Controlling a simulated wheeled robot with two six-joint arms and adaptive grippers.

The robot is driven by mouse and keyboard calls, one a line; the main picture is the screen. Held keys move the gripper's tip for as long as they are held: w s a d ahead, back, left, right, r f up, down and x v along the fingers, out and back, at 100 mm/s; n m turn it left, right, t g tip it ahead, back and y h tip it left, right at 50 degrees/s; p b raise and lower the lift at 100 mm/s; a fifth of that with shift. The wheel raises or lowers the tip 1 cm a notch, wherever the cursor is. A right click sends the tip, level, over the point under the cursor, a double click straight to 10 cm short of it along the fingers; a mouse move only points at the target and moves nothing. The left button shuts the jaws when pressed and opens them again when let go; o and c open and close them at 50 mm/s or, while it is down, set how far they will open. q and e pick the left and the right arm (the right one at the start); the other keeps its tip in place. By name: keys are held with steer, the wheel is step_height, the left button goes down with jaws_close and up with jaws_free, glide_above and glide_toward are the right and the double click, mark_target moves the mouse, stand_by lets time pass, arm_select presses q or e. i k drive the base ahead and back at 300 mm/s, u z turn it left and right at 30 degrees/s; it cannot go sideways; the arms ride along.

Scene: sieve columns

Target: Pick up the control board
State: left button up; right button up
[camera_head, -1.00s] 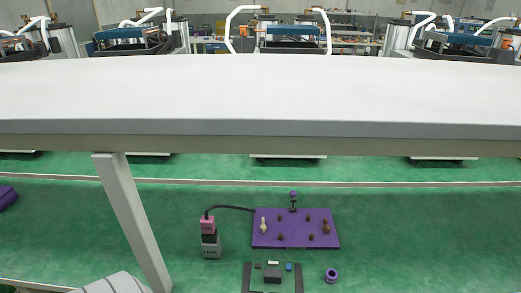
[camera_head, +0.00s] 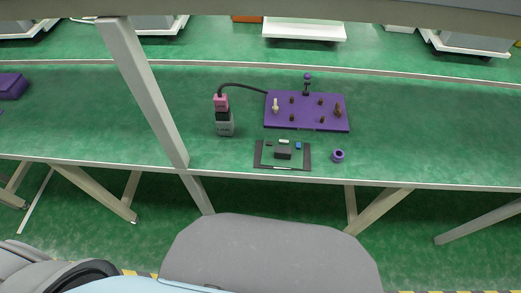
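A dark, flat board with small components on it, which looks like the control board (camera_head: 264,158), lies on the green bench top (camera_head: 400,140) near its front edge. A black block, a small blue part and a whitish part show on its upper face. Neither of my grippers is in the head view, so their state and place are not shown.
A purple plate (camera_head: 330,123) with several upright pegs lies just behind the board. A grey and pink device (camera_head: 223,120) with a black cable stands to the left. A purple ring (camera_head: 338,156) lies to the right. A pale slanted post (camera_head: 148,95) rises further left.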

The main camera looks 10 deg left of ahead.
mark_target(288, 154)
steer(key=u, duration=2.85)
steer(key=k, duration=2.2)
steer(key=z, duration=2.15)
